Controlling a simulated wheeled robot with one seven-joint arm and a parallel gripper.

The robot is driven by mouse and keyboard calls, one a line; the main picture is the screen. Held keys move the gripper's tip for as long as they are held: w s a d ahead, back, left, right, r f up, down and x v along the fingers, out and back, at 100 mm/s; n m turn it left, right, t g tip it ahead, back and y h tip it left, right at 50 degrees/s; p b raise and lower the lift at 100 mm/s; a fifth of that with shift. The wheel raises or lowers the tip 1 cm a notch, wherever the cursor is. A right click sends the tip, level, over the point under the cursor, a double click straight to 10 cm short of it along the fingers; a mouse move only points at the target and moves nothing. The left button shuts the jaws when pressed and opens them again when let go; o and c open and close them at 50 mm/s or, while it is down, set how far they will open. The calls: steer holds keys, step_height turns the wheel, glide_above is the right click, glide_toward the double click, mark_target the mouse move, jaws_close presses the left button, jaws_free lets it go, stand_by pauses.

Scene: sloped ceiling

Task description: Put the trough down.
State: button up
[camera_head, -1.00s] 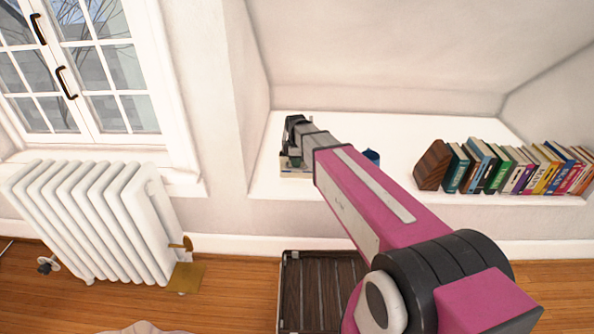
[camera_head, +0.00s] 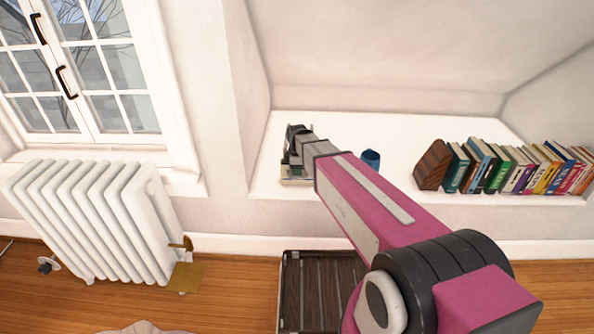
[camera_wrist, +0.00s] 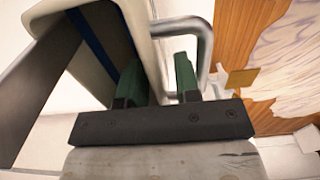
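The trough (camera_wrist: 146,45) is a cream, box-like thing with a dark blue band inside and a grey metal loop handle on its side. In the wrist view, my gripper (camera_wrist: 158,80) has its green fingers on either side of the trough's near wall, one inside and one by the handle. It looks shut on that wall. In the head view, a small pale part of the trough (camera_head: 296,182) shows under my gripper (camera_head: 291,162), at the left end of the white ledge (camera_head: 330,193). My gripper hides much of it, and I cannot tell whether its base touches the ledge.
A blue cup (camera_head: 371,158) stands on the ledge right of my gripper. A wooden block (camera_head: 432,166) and a row of books (camera_head: 515,168) fill the right side. The sloped ceiling rises behind. A white radiator (camera_head: 95,220) and a dark slatted piece (camera_head: 320,290) are below.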

step_height(320, 180, up, 12)
steer(key=shift+r, duration=0.1)
steer(key=s+d+f+m, duration=0.5)
steer(key=s+d+m, duration=0.3)
steer(key=s+d, duration=0.1)
steer(key=s+d+f+m, duration=0.5)
steer(key=s+d+m, duration=0.3)
steer(key=d, duration=0.3)
steer(key=shift+s+m, duration=0.35)
steer(key=shift+m, duration=0.45)
steer(key=shift+d, duration=0.1)
